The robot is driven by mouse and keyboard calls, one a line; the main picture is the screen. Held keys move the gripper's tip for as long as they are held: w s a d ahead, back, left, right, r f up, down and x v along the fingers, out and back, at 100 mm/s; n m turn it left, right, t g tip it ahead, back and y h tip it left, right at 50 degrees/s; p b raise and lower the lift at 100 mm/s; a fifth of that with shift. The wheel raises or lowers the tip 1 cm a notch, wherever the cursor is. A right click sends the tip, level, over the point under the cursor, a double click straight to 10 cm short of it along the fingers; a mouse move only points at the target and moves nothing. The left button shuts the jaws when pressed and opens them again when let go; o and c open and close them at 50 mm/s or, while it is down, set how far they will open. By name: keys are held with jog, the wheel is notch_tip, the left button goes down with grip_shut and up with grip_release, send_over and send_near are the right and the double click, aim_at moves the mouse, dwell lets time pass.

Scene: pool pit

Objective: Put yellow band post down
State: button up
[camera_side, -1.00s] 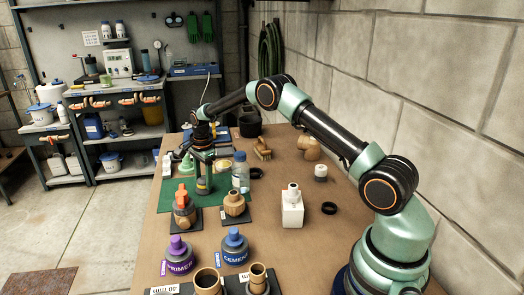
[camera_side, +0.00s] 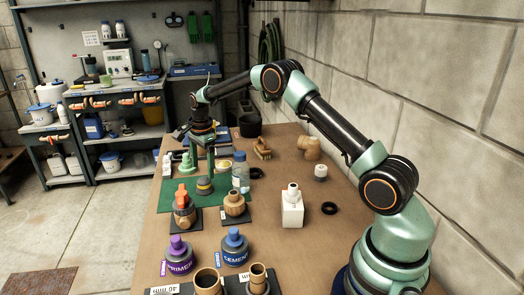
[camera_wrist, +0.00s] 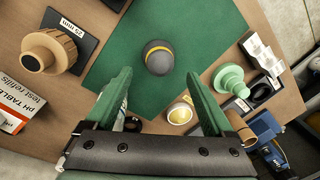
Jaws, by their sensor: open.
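The yellow band post (camera_side: 205,186) is a dark grey, round-topped piece with a yellow band. It stands on the green mat (camera_side: 172,196), free of my gripper. In the wrist view the post (camera_wrist: 159,57) shows from above on the green mat (camera_wrist: 115,75), just beyond the fingertips and between their lines. My gripper (camera_side: 202,162) hangs above the post, pointing down, with its green fingers apart. In the wrist view my gripper (camera_wrist: 157,78) is open with nothing between its fingers.
A clear bottle (camera_side: 240,173) stands right of the post. An orange-handled valve (camera_side: 183,208) and a tan fitting (camera_side: 235,204) stand nearer the camera. A pale green stepped piece (camera_wrist: 230,80) stands on the right in the wrist view. Mat around the post is bare.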

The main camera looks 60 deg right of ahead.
notch_tip(320, 180, up, 7)
notch_tip(320, 180, up, 8)
jog(key=n+t, duration=0.1)
jog(key=n, duration=0.4)
send_over(206, 182)
jog(key=s+a, duration=0.4)
jog(key=s, duration=0.1)
jog(key=s+a+r+n+t, duration=0.1)
jog(key=s+a+r+n, duration=0.25)
jog(key=s, duration=0.25)
jog(key=s+a+n+t, duration=0.1)
jog(key=s+a+n, duration=0.1)
jog(key=s+n, duration=0.3)
jog(key=s+a+f+n+t, duration=0.1)
jog(key=s+a+n, duration=0.1)
jog(key=s+n, duration=0.4)
jog(key=s, duration=0.5)
